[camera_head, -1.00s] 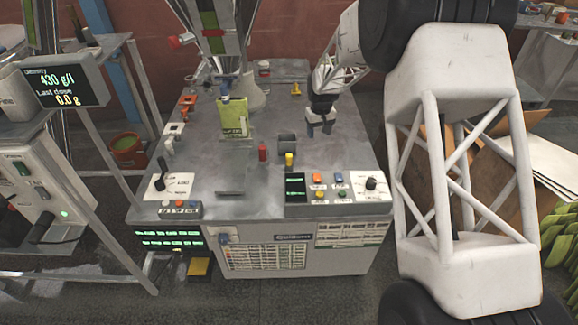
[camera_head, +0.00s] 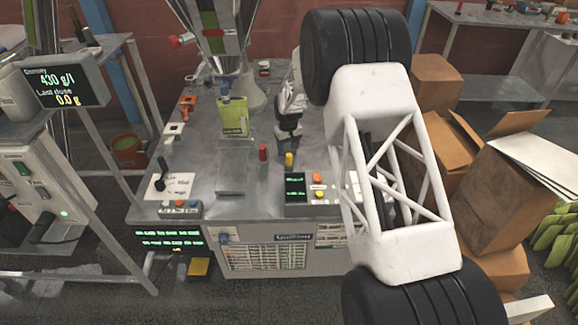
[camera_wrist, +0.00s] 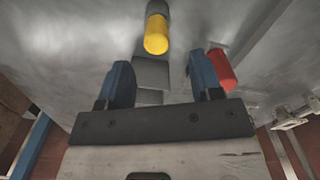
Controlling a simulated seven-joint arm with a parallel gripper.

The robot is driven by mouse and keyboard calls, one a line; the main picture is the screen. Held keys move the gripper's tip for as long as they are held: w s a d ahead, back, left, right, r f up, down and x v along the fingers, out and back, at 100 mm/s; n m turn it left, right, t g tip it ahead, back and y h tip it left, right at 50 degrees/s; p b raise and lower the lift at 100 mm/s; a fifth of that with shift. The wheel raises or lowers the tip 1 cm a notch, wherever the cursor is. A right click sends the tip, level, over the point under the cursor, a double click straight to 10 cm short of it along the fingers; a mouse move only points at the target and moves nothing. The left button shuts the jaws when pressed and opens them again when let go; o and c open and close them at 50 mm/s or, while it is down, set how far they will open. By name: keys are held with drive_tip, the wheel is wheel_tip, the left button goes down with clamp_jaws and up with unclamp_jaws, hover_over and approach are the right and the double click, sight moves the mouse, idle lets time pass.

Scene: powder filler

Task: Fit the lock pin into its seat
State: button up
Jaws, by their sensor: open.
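My gripper (camera_head: 287,142) is open above the right part of the grey machine top, just behind the yellow-topped cylinder. Its two blue fingers show apart in the wrist view (camera_wrist: 157,64). A small grey block (camera_wrist: 152,73) shows between and beyond the fingertips; I cannot tell whether they touch it. A yellow-topped cylinder (camera_head: 289,159) stands in front; its yellow end also shows in the wrist view (camera_wrist: 156,35). A red cylinder (camera_head: 263,152) stands to its left, and shows outside the fingers in the wrist view (camera_wrist: 221,70). I cannot tell which part is the lock pin or its seat.
A green pouch (camera_head: 234,117) stands under the hopper (camera_head: 212,32). A dark display (camera_head: 295,187) and buttons line the front edge; my arm covers the front right corner. A lever (camera_head: 162,164) stands at front left. Cardboard boxes (camera_head: 505,185) stand right.

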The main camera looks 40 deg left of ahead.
sight(289, 154)
drive_tip(key=shift+f, duration=1.3)
drive_tip(key=shift+w+f, duration=0.2)
drive_tip(key=shift+f, duration=2.4)
drive_tip(key=c, duration=1)
drive_tip(key=shift+r, duration=0.1)
drive_tip(key=shift+r, duration=4.95)
